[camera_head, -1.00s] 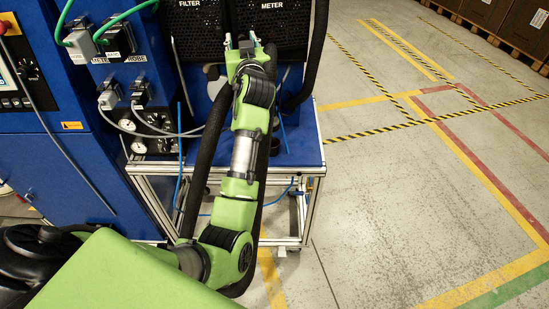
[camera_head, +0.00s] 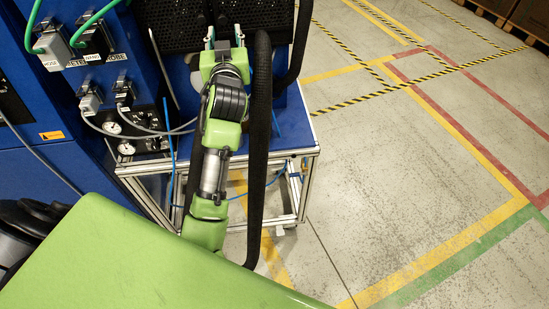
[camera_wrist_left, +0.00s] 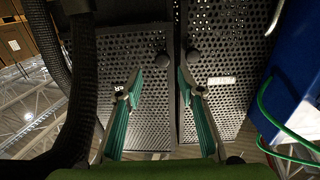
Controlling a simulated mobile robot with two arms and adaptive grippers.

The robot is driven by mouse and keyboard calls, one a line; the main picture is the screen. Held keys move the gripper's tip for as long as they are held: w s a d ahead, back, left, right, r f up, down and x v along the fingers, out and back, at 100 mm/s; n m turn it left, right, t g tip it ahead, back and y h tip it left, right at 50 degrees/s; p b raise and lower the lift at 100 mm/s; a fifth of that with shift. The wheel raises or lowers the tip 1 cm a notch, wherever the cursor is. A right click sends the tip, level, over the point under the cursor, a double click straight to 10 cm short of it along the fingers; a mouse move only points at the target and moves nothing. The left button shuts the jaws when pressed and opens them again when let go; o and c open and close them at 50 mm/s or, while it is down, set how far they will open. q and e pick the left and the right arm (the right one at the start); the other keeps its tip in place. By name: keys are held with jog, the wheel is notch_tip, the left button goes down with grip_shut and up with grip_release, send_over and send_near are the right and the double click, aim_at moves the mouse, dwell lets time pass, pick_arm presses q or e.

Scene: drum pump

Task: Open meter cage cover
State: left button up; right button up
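The meter cage cover (camera_head: 268,22) is a black perforated panel at the top of the head view, right of the similar filter cover (camera_head: 180,28). In the left wrist view, the meter cover (camera_wrist_left: 150,120) is the left panel, with a partly hidden label, and the filter cover (camera_wrist_left: 225,85) is the right one. My left gripper (camera_head: 224,42) is open and empty in front of the covers. My right gripper is out of view.
Thick black hoses (camera_head: 259,130) hang close right of my left arm. A blue cabinet (camera_head: 50,165) with green cables (camera_head: 85,22) and gauges (camera_head: 112,128) stands left. A blue-topped metal-framed cart (camera_head: 295,125) is below the covers. Open floor (camera_head: 400,170) lies right.

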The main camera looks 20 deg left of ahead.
pick_arm(q)
jog(key=f+b+v, duration=0.1)
jog(key=b+v, duration=0.1)
jog(key=v, duration=0.4)
jog(key=d+f+m+g+h, duration=0.1)
jog(key=d+f+m+h, duration=0.1)
jog(key=f, duration=1)
jog(key=w+d+f+m+g+h+b, duration=0.1)
jog(key=d+f, duration=0.4)
jog(key=f, duration=0.7)
jog(key=w+d+f+m+g+h, duration=0.1)
jog(key=d+f+m+h, duration=0.2)
jog(key=f, duration=1)
jog(key=shift+d+g+h+b, duration=0.3)
jog(key=shift+d+g+h, duration=0.1)
jog(key=shift+d, duration=0.1)
jog(key=shift+w, duration=0.1)
